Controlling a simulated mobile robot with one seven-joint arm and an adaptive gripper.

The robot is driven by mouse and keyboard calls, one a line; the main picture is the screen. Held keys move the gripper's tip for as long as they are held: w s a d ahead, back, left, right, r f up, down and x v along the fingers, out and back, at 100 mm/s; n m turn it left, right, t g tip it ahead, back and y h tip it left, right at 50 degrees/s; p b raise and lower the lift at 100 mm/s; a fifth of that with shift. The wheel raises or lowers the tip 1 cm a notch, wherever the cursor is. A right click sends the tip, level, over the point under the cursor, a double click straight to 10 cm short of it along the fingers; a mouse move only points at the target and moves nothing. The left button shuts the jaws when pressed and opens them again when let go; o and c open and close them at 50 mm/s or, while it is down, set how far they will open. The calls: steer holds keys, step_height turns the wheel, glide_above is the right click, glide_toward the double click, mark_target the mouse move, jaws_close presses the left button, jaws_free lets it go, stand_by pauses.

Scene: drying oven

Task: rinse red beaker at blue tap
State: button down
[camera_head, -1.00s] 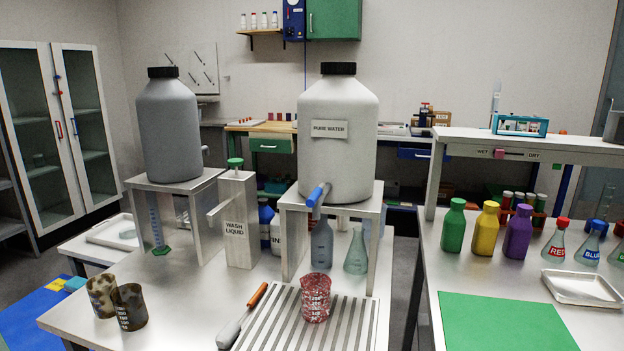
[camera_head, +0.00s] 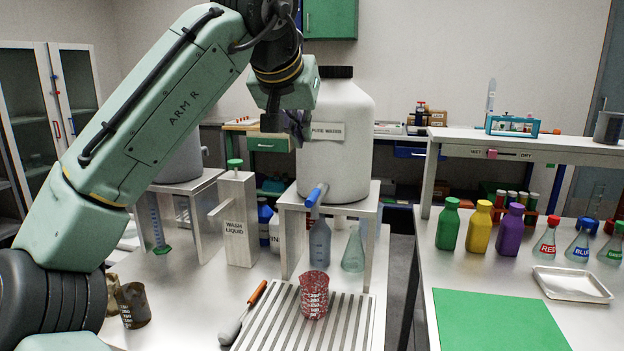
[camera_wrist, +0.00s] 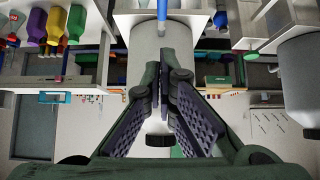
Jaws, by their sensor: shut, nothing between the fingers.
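The red beaker (camera_head: 314,297) stands upright on the slatted drain rack (camera_head: 352,321). It is below and slightly in front of the blue tap (camera_head: 316,194) of the white pure-water jug (camera_head: 337,165). My gripper (camera_head: 300,125) is up in front of the jug's upper left side, well above the tap and beaker. In the wrist view my gripper's fingers (camera_wrist: 163,70) come together with nothing between them. The blue tap also shows in the wrist view (camera_wrist: 162,12), beyond the fingertips. The beaker cannot be made out there.
A wash-liquid dispenser (camera_head: 237,220) stands left of the jug's stand (camera_head: 369,205). An orange-handled brush (camera_head: 243,311) lies left of the rack. A dirty beaker (camera_head: 132,305) is at the lower left. A green mat (camera_head: 500,320) lies on the right bench.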

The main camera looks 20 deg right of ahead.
steer(key=shift+f, duration=0.15)
steer(key=p, duration=0.2)
glide_toward(317, 191)
steer(key=shift+w+d+r, duration=0.35)
steer(key=shift+w+r, duration=0.1)
steer(key=shift+w, duration=0.1)
steer(key=shift+w+d+r, duration=0.4)
steer(key=shift+w+r, duration=0.05)
steer(key=shift+w, duration=0.1)
steer(key=f, duration=0.3)
steer(key=shift+w+d+f, duration=0.15)
steer(key=shift+w+f, duration=0.15)
steer(key=shift+w, duration=0.05)
steer(key=shift+f, duration=0.65)
